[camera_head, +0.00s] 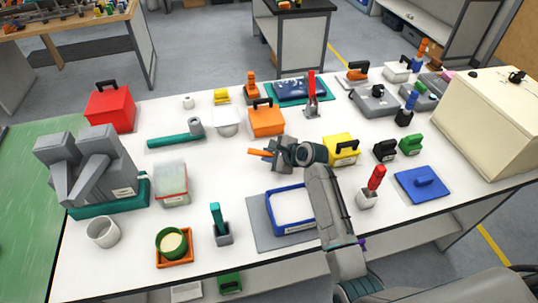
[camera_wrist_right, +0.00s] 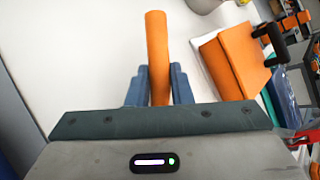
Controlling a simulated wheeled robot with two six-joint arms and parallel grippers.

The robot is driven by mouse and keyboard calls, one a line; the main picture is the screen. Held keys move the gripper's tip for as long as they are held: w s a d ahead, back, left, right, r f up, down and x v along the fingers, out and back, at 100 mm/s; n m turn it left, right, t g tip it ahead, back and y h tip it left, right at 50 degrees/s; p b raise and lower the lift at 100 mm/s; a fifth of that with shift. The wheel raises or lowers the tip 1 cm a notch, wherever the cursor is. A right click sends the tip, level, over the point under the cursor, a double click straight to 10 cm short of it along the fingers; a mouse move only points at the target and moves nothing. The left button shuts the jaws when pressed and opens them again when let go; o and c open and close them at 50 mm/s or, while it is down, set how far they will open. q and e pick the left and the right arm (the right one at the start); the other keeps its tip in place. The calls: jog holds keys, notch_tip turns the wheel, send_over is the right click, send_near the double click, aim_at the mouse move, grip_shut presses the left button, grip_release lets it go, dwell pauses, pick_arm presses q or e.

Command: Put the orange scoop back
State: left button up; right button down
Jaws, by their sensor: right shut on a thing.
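My right gripper (camera_head: 273,154) is above the middle of the white table, its arm coming in from the lower right. It is shut on the orange scoop (camera_head: 258,152), whose orange rod sticks out to the left. In the right wrist view the scoop (camera_wrist_right: 157,50) is a plain orange cylinder between the two blue-grey fingers (camera_wrist_right: 159,88). Only this rod shows; any bowl of the scoop is hidden. A blue-rimmed tray (camera_head: 297,229) with white contents stands in front of the gripper, partly covered by my right arm. My left gripper is not in view.
An orange box (camera_head: 266,119) with a black handle stands just behind the gripper and a yellow one (camera_head: 343,149) to its right. A teal tube (camera_head: 175,140) lies left. A clear-sided container (camera_head: 171,184) and green pot (camera_head: 172,243) are nearer the left. Bare table lies left of the gripper.

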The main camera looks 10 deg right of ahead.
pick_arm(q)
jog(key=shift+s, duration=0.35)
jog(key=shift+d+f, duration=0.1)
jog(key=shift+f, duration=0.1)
pick_arm(e)
jog(key=shift+f, duration=0.55)
jog(key=c, duration=1.2)
grip_release()
jog(key=b+v, duration=0.2)
jog(key=v, duration=0.7)
jog(key=shift+s+d+r, duration=0.15)
jog(key=shift+s+r, duration=0.05)
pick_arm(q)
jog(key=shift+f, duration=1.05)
pick_arm(e)
jog(key=shift+s+d+r, duration=0.25)
jog(key=shift+s+r, duration=0.15)
